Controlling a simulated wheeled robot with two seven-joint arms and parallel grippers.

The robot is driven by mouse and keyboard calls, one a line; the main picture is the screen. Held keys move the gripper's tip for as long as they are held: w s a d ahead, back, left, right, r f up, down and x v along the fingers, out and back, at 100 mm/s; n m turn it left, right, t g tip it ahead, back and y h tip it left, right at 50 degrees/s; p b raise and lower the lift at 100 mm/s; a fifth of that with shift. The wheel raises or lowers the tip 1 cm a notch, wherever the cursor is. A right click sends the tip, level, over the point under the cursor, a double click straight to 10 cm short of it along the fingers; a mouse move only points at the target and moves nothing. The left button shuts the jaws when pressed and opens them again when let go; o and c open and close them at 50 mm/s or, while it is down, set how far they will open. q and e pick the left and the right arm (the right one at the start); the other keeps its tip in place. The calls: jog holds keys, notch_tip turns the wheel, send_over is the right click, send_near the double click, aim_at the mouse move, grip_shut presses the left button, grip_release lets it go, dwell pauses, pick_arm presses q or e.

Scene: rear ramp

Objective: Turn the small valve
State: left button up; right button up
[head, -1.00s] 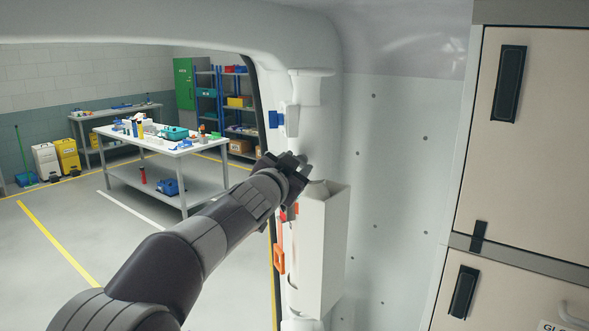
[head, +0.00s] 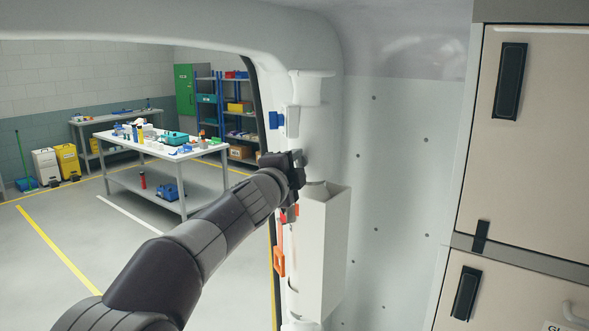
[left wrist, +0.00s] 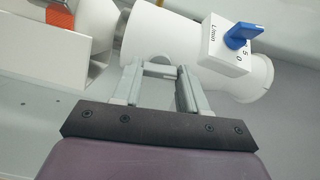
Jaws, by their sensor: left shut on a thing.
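My left gripper (head: 299,166) is at the white wall column, just above the open top of a tall white holder (head: 322,250). In the left wrist view the two grey fingers (left wrist: 160,76) are closed on a small light-grey piece between their tips, which seems to be the small valve. The fingers cover most of it, so its shape and turn angle are hard to tell. A white box with a blue lever (head: 276,120) and the marks "L/min", 5 and 0 sits above the gripper; the lever also shows in the left wrist view (left wrist: 243,33), apart from the fingers. My right gripper is not in view.
Orange and red parts (head: 280,260) hang beside the holder, below my gripper. Beige cabinets (head: 525,140) with black handles stand at the right. Outside the opening at the left are a workbench (head: 160,140), shelves and free floor.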

pick_arm(q)
jog(key=shift+m, duration=0.8)
jog(key=shift+f, duration=0.1)
jog(key=o, duration=1.1)
jog(key=shift+c, duration=0.2)
jog(key=shift+s, duration=0.15)
